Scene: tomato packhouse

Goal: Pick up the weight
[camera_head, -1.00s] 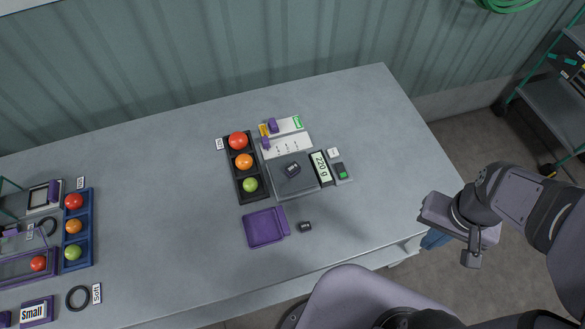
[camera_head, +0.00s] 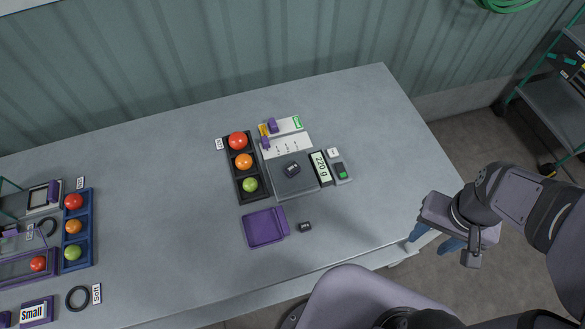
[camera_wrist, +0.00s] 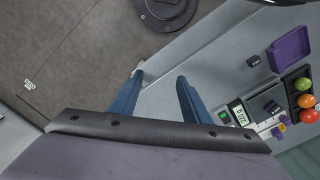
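Two small dark weights are in the head view. One weight (camera_head: 292,169) lies on the grey plate of the scale (camera_head: 294,186), whose display (camera_head: 321,168) reads 220 g. The other weight (camera_head: 305,227) stands on the bare table, just right of the purple tray (camera_head: 248,233). Both also show in the wrist view, the one on the scale (camera_wrist: 271,107) and the loose one (camera_wrist: 254,61). My gripper (camera_head: 430,247) is beyond the table's right front edge, well apart from both. Its blue fingers are spread and empty in the wrist view (camera_wrist: 160,76).
A black rack (camera_head: 234,164) with red, orange and green tomatoes stands left of the scale. A blue rack (camera_head: 91,227) with more tomatoes is at the far left, near a black ring (camera_head: 69,302). The table (camera_head: 370,190) is clear right of the scale.

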